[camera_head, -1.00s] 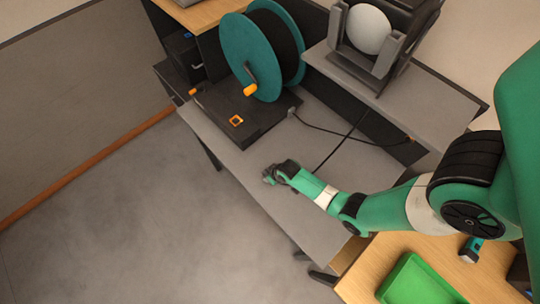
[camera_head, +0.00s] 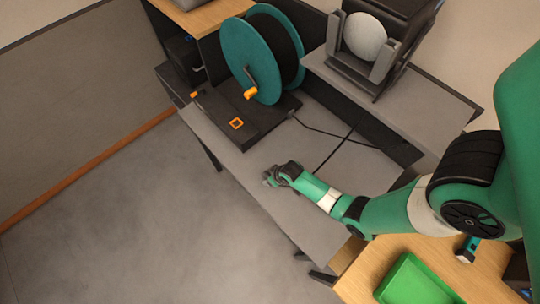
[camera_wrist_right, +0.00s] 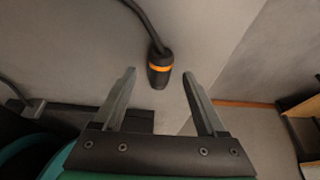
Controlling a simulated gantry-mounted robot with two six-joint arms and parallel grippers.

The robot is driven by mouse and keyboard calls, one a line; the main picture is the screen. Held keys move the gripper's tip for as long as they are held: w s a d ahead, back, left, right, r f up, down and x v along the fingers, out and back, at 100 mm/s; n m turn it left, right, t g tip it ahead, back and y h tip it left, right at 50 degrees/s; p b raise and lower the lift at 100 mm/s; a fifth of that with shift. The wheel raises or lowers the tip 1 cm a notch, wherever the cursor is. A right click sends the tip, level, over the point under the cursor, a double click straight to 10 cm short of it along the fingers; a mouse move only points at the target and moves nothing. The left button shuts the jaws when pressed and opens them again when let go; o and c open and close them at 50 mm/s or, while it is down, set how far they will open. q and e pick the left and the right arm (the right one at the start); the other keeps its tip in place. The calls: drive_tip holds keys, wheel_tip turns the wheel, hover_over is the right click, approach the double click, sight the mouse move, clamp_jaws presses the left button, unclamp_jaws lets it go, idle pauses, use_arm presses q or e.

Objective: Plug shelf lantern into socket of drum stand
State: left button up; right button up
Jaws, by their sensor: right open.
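The shelf lantern (camera_head: 366,36), a pale globe in a dark frame, stands on the grey shelf. The drum stand has a dark base (camera_head: 222,114) with an orange-framed square socket (camera_head: 237,124) and a teal cable drum (camera_head: 252,60). My right gripper (camera_head: 268,178) is over the grey bench, right of and nearer than the base. In the right wrist view, the right gripper (camera_wrist_right: 159,76) is open. A black plug with an orange band (camera_wrist_right: 160,68) shows between its fingertips, touching neither; its cable runs up out of view. In the head view the gripper hides the plug. My left gripper is not in view.
Dark cables (camera_head: 334,134) run across the grey bench (camera_head: 240,168) below the raised shelf (camera_head: 425,95). An orange crank handle (camera_head: 251,93) sticks out from the drum. A green tray (camera_head: 410,283) lies on the wooden table at the lower right. Bench space around the gripper is mostly clear.

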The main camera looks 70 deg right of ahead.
drive_tip(key=p+v, duration=0.7)
drive_tip(key=v, duration=0.2)
drive_tip(key=shift+w, duration=0.25)
drive_tip(key=shift+d+r, duration=0.1)
drive_tip(key=shift+r, duration=0.05)
